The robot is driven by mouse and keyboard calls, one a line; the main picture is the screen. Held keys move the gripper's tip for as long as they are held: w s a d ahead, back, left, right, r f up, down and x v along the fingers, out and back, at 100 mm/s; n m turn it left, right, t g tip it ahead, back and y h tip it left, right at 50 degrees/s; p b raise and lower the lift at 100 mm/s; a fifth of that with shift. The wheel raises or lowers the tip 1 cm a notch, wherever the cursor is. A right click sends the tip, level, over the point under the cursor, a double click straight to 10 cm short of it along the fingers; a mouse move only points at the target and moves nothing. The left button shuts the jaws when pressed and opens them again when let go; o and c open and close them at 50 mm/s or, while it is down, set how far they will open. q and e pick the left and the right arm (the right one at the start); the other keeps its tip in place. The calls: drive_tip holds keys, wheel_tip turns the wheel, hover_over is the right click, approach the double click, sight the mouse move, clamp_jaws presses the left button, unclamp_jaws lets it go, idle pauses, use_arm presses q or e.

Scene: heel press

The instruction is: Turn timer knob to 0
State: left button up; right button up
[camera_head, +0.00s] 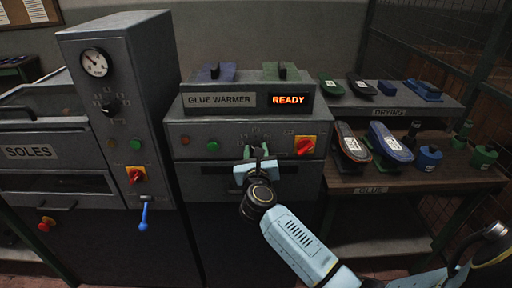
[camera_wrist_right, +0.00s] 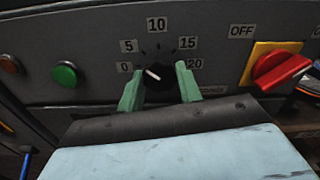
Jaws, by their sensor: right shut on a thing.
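The timer knob (camera_wrist_right: 157,85) is a small black dial with a white pointer, on the front of the grey glue warmer (camera_head: 172,132). Its scale runs from 0 at left over 10 at the top to 20 at right. The pointer slants up and left, roughly between 0 and 5; its exact reading is hard to tell. My right gripper (camera_wrist_right: 160,78) has its two green fingers on either side of the knob, shut on it. In the head view the right gripper (camera_head: 257,153) largely hides the knob. My left gripper is not in view.
A red-on-yellow switch (camera_wrist_right: 280,68) sits right of the knob, and a green button (camera_wrist_right: 64,74) left. The warmer's display (camera_head: 290,100) reads READY. A sole press (camera_head: 128,70) stands at left. Shoes and pots fill the wooden glue bench (camera_head: 345,188) at right.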

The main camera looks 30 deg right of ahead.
drive_tip(key=shift+n+p, duration=2.9)
drive_tip(key=shift+n, duration=0.2)
drive_tip(key=o, duration=1)
drive_tip(key=v, duration=1.3)
drive_tip(key=shift+s+a+b, duration=0.15)
drive_tip(key=shift+b, duration=0.2)
drive_tip(key=shift+f, duration=0.1)
